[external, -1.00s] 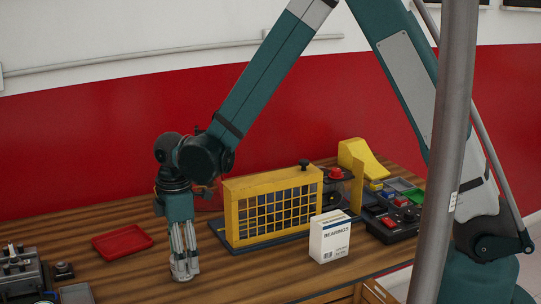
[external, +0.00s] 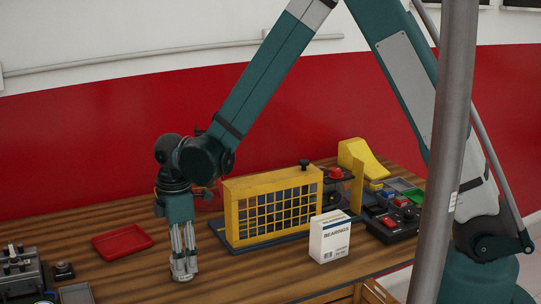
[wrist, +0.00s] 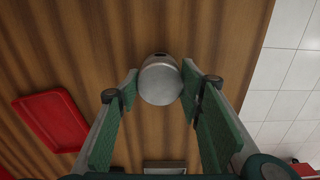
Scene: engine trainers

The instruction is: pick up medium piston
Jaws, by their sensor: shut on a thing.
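A grey metal piston (wrist: 160,82) stands upright between the fingertips of my gripper (wrist: 160,92) in the wrist view, its round flat top facing the camera. My gripper (external: 183,272) points straight down at the front of the wooden table in the external view and is shut on the piston. The piston is mostly hidden by the fingers there. I cannot tell whether its bottom touches the table.
A red tray (external: 122,242) lies left of my gripper. A yellow guard cage (external: 272,205) and a white bearings box (external: 330,238) stand to the right. A grey machine part (external: 24,270) is at the far left. Bare wood surrounds the piston.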

